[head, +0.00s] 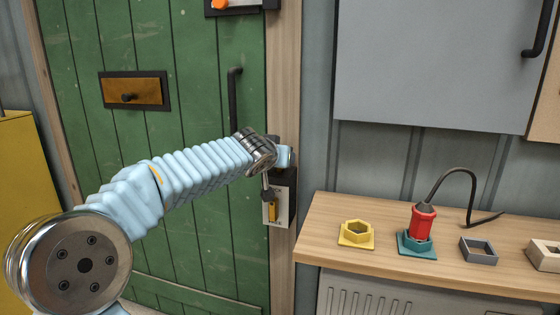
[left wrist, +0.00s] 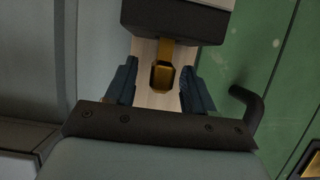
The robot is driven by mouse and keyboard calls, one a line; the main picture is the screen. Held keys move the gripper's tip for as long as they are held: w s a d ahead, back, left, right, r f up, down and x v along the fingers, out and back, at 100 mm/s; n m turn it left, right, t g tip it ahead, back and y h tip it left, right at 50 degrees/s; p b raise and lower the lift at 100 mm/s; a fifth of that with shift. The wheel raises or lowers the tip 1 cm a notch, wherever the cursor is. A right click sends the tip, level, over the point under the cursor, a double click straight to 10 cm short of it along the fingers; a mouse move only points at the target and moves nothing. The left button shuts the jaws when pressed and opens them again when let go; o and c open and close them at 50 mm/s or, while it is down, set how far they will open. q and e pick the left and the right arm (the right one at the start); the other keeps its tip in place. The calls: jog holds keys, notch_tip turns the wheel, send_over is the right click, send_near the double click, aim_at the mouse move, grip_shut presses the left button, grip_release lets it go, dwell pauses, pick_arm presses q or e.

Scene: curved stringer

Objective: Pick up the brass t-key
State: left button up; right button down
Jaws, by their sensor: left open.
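The brass t-key shows in the left wrist view as a brass piece (left wrist: 163,76) standing out from a dark box (left wrist: 175,20). In the head view a small yellow-brass piece (head: 272,212) shows at the pale plate below the dark box on the door post. My left gripper (left wrist: 159,67) is open, with one dark finger on each side of the brass piece and a visible gap to each. In the head view my left gripper (head: 267,192) is at the post, partly hidden by its own wrist. My right gripper is not in view.
A green door (head: 195,60) with a black handle (head: 233,95) is left of the post. A wooden bench (head: 330,215) at right holds a yellow hexagonal holder (head: 356,240), a red plug (head: 422,222) with a black cable, and a grey square holder (head: 478,255). A grey cabinet (head: 430,60) hangs above.

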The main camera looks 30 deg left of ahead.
pick_arm(q)
jog(key=shift+w+a+f, duration=0.15)
jog(key=shift+w+f, duration=0.05)
jog(key=shift+w, duration=0.3)
jog(key=c, duration=1)
